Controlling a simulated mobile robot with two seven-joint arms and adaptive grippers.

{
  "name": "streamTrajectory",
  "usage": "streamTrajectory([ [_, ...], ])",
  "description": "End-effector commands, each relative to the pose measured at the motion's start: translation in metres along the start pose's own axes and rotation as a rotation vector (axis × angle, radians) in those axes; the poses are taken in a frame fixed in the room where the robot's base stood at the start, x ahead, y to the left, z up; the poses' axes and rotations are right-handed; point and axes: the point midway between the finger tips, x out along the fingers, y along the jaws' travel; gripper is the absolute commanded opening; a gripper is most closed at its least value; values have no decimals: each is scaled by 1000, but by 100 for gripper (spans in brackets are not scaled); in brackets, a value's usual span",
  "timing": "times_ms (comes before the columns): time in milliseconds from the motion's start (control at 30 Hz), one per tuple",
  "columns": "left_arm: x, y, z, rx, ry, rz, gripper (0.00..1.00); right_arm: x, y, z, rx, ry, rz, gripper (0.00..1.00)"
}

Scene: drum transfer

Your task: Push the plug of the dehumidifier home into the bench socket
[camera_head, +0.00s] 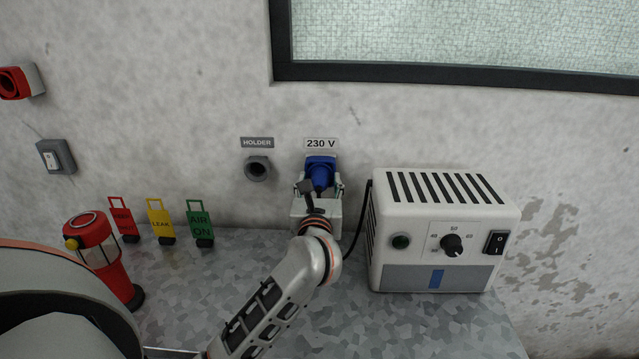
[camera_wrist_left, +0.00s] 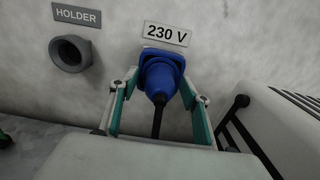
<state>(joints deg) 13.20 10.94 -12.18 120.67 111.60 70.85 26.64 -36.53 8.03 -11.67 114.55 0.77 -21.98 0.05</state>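The blue plug (camera_head: 321,178) is at the blue bench socket (camera_head: 320,160) under the 230 V label; it also shows in the left wrist view (camera_wrist_left: 158,82). Its black cable points down towards my wrist. I cannot tell how deep the plug sits. My left gripper (camera_head: 319,187) is at the socket, its teal-padded fingers (camera_wrist_left: 159,88) on either side of the plug. The fingers are spread, with gaps visible beside the plug body. The white dehumidifier (camera_head: 433,285) stands on the bench to the right. My right gripper is not in view.
An empty grey holder (camera_head: 257,168) is on the wall left of the socket. A red lantern (camera_head: 103,258) and red, yellow (camera_head: 160,221) and green tags stand at the left. A black cord (camera_head: 358,222) runs beside the dehumidifier, close to my gripper. The bench (camera_head: 415,325) in front is clear.

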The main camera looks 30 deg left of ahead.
Motion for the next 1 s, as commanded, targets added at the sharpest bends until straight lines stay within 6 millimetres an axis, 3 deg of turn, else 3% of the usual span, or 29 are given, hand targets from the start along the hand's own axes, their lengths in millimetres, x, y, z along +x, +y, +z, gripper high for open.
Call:
streamTrajectory([
  [267, -6, -1, -2, -1, 4, -1, 47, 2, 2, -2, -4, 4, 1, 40],
  [700, -87, -1, -2, -2, 4, -2, 47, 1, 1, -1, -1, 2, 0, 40],
  [1000, -118, 0, 0, 0, 1, 0, 47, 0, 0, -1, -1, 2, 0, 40],
])
